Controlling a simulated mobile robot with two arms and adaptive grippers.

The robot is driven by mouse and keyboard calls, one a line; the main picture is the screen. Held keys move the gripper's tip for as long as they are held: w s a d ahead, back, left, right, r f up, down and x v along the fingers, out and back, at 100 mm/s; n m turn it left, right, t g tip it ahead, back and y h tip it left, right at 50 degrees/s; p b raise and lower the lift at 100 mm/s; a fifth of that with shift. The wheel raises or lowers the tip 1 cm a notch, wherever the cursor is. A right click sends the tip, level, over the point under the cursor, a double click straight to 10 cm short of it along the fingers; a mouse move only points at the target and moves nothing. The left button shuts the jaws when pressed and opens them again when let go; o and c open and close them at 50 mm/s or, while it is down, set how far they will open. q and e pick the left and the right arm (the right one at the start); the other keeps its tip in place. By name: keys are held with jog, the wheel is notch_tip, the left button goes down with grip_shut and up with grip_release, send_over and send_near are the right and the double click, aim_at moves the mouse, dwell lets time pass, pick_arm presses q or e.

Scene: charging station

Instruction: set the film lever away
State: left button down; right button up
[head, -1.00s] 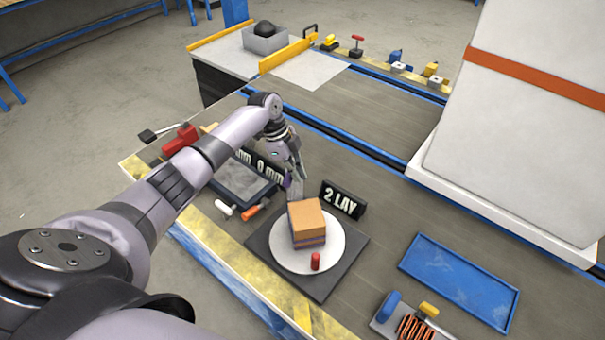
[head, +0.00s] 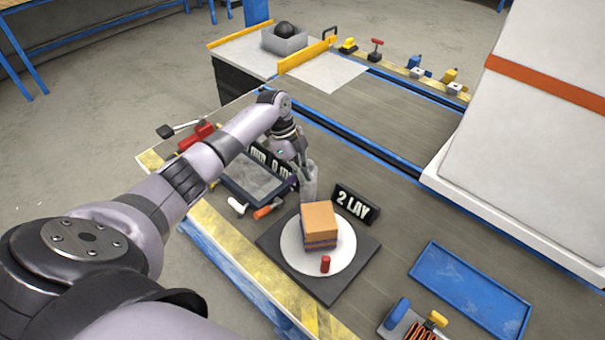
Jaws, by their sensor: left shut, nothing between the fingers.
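I cannot tell for sure which thing is the film lever. A black-ended lever with a pale rod (head: 181,129) lies at the far left of the bench, beside a red piece (head: 196,137). My left gripper (head: 309,186) is shut and empty, fingers pointing down, just behind the orange-brown box stack (head: 320,222). The stack sits on a white round plate (head: 293,250) over a dark square base (head: 330,292). A small red cylinder (head: 325,264) stands at the plate's front. My right gripper is not in view.
A second sign (head: 270,166) is partly hidden by my arm. A dark tray (head: 248,180) and an orange-handled tool (head: 268,209) lie left. A blue tray (head: 470,290) lies right. A tall white wrapped block (head: 530,130) stands behind.

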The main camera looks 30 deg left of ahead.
pick_arm(q)
jog(key=d+r+p, duration=0.1)
jog(key=d+p, duration=0.3)
jog(key=b+v, duration=0.2)
jog(key=v, duration=0.7)
jog(key=shift+a+r, duration=0.25)
jog(key=shift+r, duration=0.05)
